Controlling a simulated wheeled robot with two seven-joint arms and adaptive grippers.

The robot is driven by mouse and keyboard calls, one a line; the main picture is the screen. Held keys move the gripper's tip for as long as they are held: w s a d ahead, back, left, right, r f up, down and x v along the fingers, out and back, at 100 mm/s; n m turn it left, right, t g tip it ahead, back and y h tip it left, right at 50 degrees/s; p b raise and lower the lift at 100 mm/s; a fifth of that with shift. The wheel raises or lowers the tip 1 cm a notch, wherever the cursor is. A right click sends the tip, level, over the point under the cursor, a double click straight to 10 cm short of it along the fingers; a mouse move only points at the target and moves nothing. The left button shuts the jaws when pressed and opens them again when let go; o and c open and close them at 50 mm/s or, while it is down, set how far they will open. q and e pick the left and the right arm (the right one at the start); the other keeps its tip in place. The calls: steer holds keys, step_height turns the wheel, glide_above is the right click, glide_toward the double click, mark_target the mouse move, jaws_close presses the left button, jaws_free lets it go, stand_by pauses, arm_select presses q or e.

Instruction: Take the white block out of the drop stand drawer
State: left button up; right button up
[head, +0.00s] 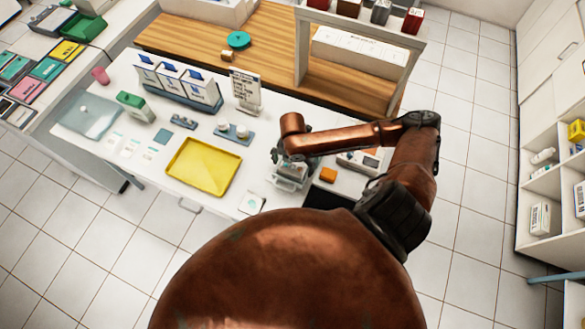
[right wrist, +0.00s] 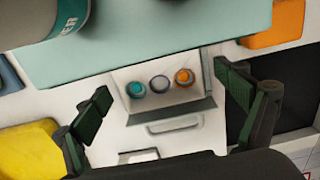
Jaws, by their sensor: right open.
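The drop stand (head: 291,172) is on the white table's front right part, partly hidden under my right arm in the head view. In the right wrist view, its drawer (right wrist: 207,104) appears pulled out, with a pale handle on its front. Three small round-topped things show there: teal (right wrist: 136,89), whitish-grey (right wrist: 160,83) and orange (right wrist: 184,77). I cannot tell a separate white block apart from the whitish middle one. My right gripper (right wrist: 165,102) is open above the drawer, its fingers on either side, holding nothing. My left gripper is not in view.
A yellow tray (head: 203,166) lies left of the stand. An orange block (head: 328,175) is close on its right. A teal surface (right wrist: 170,40) with a dark-and-teal cylinder fills the top of the wrist view. White card boxes (head: 178,83) stand farther back.

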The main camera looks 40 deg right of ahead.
steer(key=shift+c, duration=0.3)
steer(key=c, duration=1.3)
steer(key=shift+r, duration=0.15)
